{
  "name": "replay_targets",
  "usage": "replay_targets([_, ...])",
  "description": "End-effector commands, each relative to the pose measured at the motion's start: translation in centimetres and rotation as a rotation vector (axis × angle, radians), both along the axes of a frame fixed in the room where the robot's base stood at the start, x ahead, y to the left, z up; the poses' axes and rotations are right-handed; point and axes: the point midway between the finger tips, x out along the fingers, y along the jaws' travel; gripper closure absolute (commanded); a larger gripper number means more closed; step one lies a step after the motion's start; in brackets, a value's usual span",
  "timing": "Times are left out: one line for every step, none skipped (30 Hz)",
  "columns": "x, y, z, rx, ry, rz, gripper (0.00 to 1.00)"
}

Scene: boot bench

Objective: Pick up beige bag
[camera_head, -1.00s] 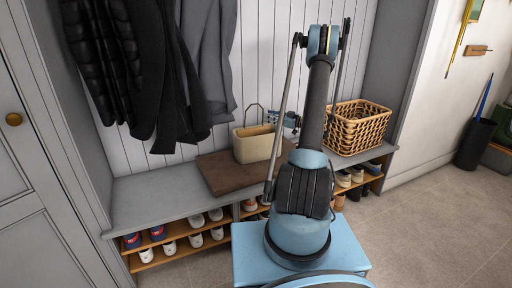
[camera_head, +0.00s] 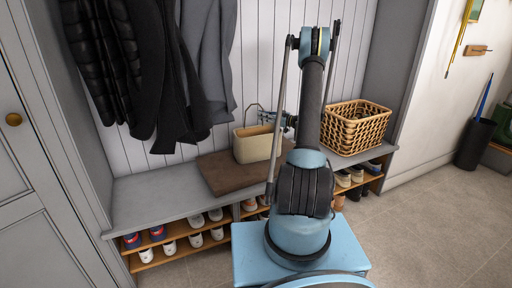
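The beige bag (camera_head: 254,146) is a boxy, open-topped bag with a thin raised handle. It stands upright on a brown cushion (camera_head: 222,176) on the grey bench. My gripper (camera_head: 285,120) is at the upper right of the bag, close to its handle and partly hidden behind my own arm. It is small in the picture. Whether its fingers touch the handle, or are open or shut, I cannot tell.
A wicker basket (camera_head: 355,128) stands on the bench to the right. Dark and grey coats (camera_head: 208,60) hang at the left above the bench. Shoes fill the cubbies below. The bench's left part (camera_head: 150,192) is clear.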

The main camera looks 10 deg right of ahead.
Motion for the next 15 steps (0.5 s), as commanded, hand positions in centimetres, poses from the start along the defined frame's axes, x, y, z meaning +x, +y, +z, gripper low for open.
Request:
replay_targets([0.00,0.00,0.00,0.000,0.000,0.000,1.00])
replay_targets([0.00,0.00,0.00,0.000,0.000,0.000,1.00])
replay_targets([0.00,0.00,0.04,0.001,0.000,0.000,1.00])
replay_targets([-0.01,0.01,0.04,0.001,0.000,0.000,1.00])
replay_targets([-0.01,0.01,0.04,0.001,0.000,0.000,1.00])
replay_targets([0.00,0.00,0.04,0.001,0.000,0.000,1.00])
replay_targets([-0.01,0.01,0.04,0.001,0.000,0.000,1.00])
replay_targets([-0.02,0.00,0.04,0.001,-0.001,0.000,1.00])
replay_targets([-0.03,-0.01,0.07,0.001,-0.001,0.000,1.00])
replay_targets([-0.05,-0.01,0.12,0.001,-0.001,0.000,1.00])
replay_targets([-0.08,-0.03,0.18,0.001,-0.001,0.000,1.00])
replay_targets([-0.15,-0.05,0.33,0.001,-0.001,0.000,1.00])
replay_targets([-0.21,-0.08,0.48,0.001,0.000,0.000,1.00])
replay_targets([-0.30,-0.11,0.66,0.001,0.000,0.000,1.00])
replay_targets([-0.45,-0.16,0.97,0.001,0.000,0.000,1.00])
